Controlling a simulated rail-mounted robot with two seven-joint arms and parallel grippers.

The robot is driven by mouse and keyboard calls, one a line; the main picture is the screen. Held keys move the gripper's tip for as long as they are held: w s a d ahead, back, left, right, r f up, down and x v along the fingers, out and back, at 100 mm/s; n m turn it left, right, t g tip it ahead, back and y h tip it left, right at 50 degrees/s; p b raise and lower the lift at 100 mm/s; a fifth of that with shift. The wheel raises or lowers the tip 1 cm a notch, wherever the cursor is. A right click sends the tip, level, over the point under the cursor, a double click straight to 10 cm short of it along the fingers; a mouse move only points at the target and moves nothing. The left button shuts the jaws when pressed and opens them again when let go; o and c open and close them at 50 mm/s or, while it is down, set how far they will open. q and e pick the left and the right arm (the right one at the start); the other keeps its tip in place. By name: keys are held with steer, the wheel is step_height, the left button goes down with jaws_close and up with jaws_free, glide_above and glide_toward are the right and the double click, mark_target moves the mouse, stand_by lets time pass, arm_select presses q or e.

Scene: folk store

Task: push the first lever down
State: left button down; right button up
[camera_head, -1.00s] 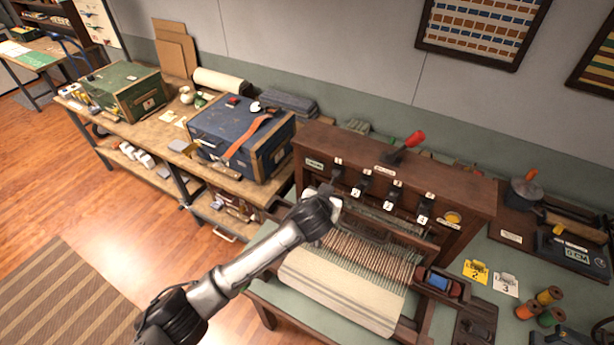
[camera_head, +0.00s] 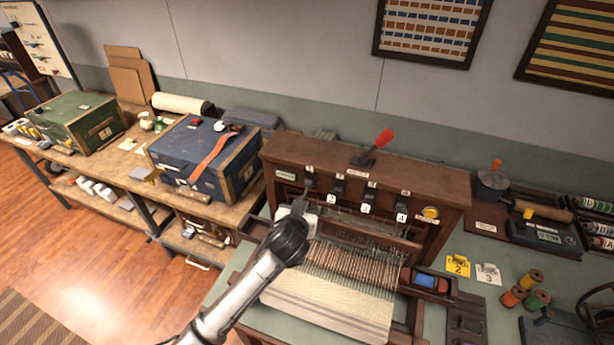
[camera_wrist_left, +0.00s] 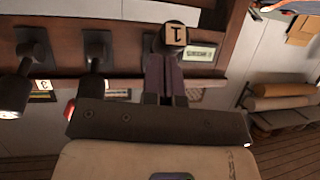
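The first lever is a dark lever (camera_head: 308,182) on the left of the wooden loom cabinet's front; in the left wrist view its knob (camera_wrist_left: 175,33) carries a tag marked 1. My left gripper (camera_head: 304,199) is just in front of and below this lever and partly hides it. In the left wrist view the gripper's two fingers (camera_wrist_left: 165,62) lie side by side, shut, with nothing seen between them. Their tips are close to the knob; I cannot tell if they touch. My right gripper is not in view.
Levers tagged 2 (camera_head: 334,192), 3 (camera_head: 367,201) and 4 (camera_head: 402,209) stand in a row to the right. A red-handled lever (camera_head: 378,145) is on top of the cabinet. A blue trunk (camera_head: 188,150) stands to the left.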

arm_select(q)
steer(key=d+r+p+v, duration=0.1)
steer(key=r+p+v, duration=0.1)
steer(key=v, duration=1.1)
steer(key=shift+w+d+p, duration=0.2)
steer(key=shift+d+p, duration=0.05)
steer(key=shift+p, duration=0.3)
stand_by(0.4)
